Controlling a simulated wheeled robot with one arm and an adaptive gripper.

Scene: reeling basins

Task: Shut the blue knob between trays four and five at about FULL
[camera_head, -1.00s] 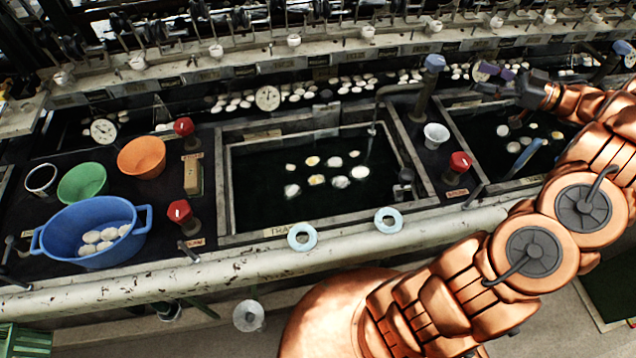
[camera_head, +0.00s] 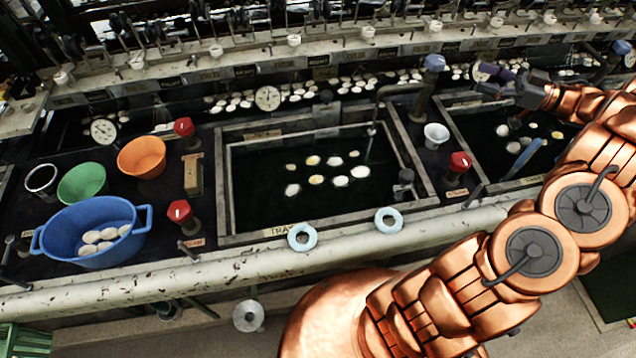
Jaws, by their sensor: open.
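A blue knob (camera_head: 434,63) sits on top of a grey upright pipe between the middle tray (camera_head: 226,190) and the right tray (camera_head: 455,128). Its FULL mark cannot be read here. A second blue knob (camera_head: 621,47) stands at the far right edge. The front tray label is too small to read a number. My gripper (camera_head: 484,80) reaches in from the right, over the back of the right tray. It is open and empty, to the right of the first blue knob and apart from it.
Red knobs (camera_head: 460,162) stand beside the trays. A small white cup (camera_head: 436,135) is near the blue knob's pipe. Blue, green and orange basins (camera_head: 142,157) are at left. A reeling frame (camera_head: 330,60) runs along the back.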

